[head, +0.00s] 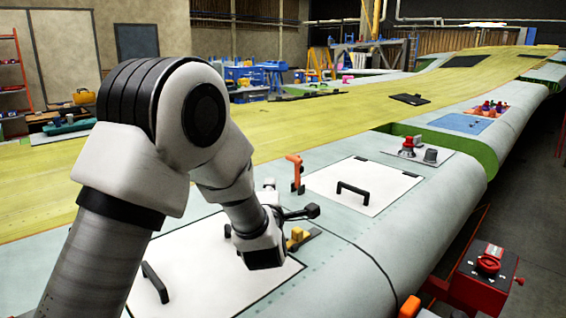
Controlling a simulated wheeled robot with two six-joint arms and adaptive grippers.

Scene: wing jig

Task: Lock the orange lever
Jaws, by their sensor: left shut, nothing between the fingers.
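The orange lever (295,171) stands upright on a small dark base on the pale wing skin. It is beside the left edge of a white hatch panel (365,186) with a black handle. My left gripper (311,211) is low over the wing, nearer than the lever and apart from it in the picture. It is shut and empty, and largely hidden behind my own wrist. A yellow fitting (299,237) on a dark strip lies just beside the gripper. My right gripper is out of view.
A nearer white panel (200,262) with a black handle (155,282) lies under my left arm. A red tool (409,145) and a dark cup (430,156) stand on a plate farther back. A red box (480,282) is at the lower right, beyond the wing edge.

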